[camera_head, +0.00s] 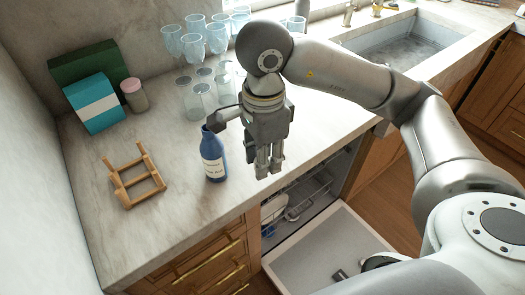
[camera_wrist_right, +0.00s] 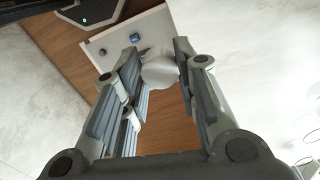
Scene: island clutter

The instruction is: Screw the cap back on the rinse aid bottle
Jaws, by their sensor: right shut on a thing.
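The blue rinse aid bottle (camera_head: 213,160) stands upright on the counter near its front edge, with a white label. The top of its neck is partly hidden behind a dark part of my right wrist. My right gripper (camera_head: 268,172) points down to the right of the bottle, apart from it, near the counter's front edge. In the wrist view, my right gripper (camera_wrist_right: 160,72) is shut on a round pale grey piece, which looks like the cap (camera_wrist_right: 160,68). The cap is hard to make out in the head view. My left gripper is not in view.
A wooden rack (camera_head: 136,188) lies left of the bottle. Upturned glasses (camera_head: 195,104) stand behind it, with a jar (camera_head: 134,95) and boxes (camera_head: 94,103) at the back left. Below the counter, the dishwasher door (camera_head: 318,244) hangs open. The counter between rack and bottle is clear.

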